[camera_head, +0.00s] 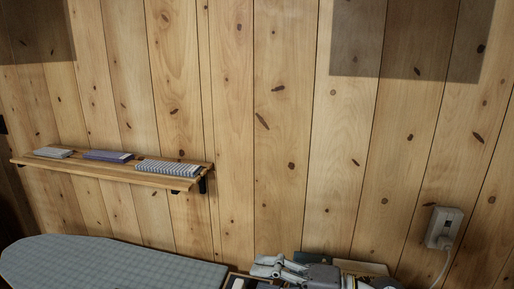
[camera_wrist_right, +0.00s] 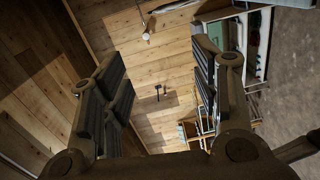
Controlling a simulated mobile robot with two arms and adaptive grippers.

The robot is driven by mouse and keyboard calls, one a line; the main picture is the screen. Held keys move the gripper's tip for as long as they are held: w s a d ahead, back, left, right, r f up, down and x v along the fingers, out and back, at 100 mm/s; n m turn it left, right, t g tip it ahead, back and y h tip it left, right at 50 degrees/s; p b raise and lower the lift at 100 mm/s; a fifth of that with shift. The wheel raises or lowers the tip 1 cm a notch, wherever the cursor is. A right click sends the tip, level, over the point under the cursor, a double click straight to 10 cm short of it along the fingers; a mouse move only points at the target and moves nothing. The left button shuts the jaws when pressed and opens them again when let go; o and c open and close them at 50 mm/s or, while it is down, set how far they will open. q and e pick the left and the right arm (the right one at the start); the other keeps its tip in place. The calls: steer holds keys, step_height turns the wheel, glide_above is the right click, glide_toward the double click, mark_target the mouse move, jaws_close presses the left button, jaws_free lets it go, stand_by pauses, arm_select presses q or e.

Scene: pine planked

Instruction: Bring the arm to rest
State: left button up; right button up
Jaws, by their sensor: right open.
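My right gripper (camera_wrist_right: 156,55) is open in the right wrist view, its two dark fingers spread wide on the left and right. Nothing is between the fingers; planked wood shows through the gap. In the head view a grey gripper, which appears to be my right one (camera_head: 268,266), shows at the bottom edge, partly cut off. My left gripper is not in view.
An ironing board (camera_head: 110,265) with a grey checked cover fills the lower left. A wooden wall shelf (camera_head: 150,178) holds folded cloths (camera_head: 168,168). A white wall socket (camera_head: 444,228) with a plugged cable is at right. The wall between is bare.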

step_height(320, 180, up, 5)
steer(key=m+t+y, duration=0.2)
steer(key=m+t, duration=0.3)
steer(key=t, duration=0.1)
steer(key=w+d+m+t+h, duration=0.4)
steer(key=d+m+t+h, duration=0.5)
steer(key=m, duration=0.4)
steer(key=s+d+f+m+g+h, duration=0.25)
steer(key=d+f+m+h, duration=0.25)
steer(key=f, duration=0.3)
steer(key=s+d+f+m+g+h, duration=0.25)
steer(key=d+f+m+h, duration=0.25)
steer(key=f, duration=0.3)
steer(key=s+f+m+g, duration=0.1)
steer(key=s+f+g, duration=0.6)
steer(key=s, duration=0.4)
steer(key=s+f+m+g, duration=0.1)
steer(key=s+f+g, duration=0.3)
steer(key=s+f, duration=0.6)
steer(key=s+f+g+b, duration=0.1)
steer(key=s+f+b, duration=0.2)
steer(key=f, duration=2.5)
steer(key=s+d+f+g+b, duration=0.1)
steer(key=s+d+f+b, duration=0.1)
steer(key=s+f, duration=1.4)
steer(key=shift+s+d+f+b, duration=0.35)
steer(key=shift+f, duration=0.35)
